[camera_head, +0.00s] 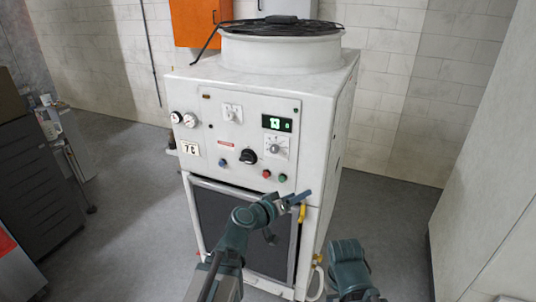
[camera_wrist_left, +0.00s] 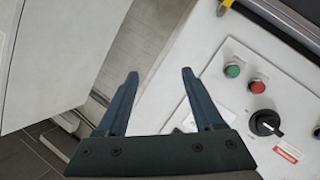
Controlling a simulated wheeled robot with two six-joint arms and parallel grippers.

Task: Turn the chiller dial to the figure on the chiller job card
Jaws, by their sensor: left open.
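The chiller (camera_head: 262,90) is a white cabinet with a control panel on its front. A silver dial (camera_head: 275,147) sits on a white scale plate at the panel's right; its exact setting is too small to read. A small white card (camera_head: 189,148) at the panel's lower left appears to read "7C", though blurred. My left gripper (camera_head: 301,204) is open and empty, below and right of the dial, near the panel's lower right corner. In the left wrist view its two fingers (camera_wrist_left: 158,76) are spread apart with nothing between them. My right gripper is out of view; only part of that arm shows.
A black rotary switch (camera_head: 249,156), a red button (camera_head: 266,174) and a green button (camera_head: 282,178) lie close to the dial. A green display (camera_head: 277,124) is above it. A yellow handle (camera_head: 302,212) is beside the left gripper. A grey wall panel (camera_head: 490,180) stands at right.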

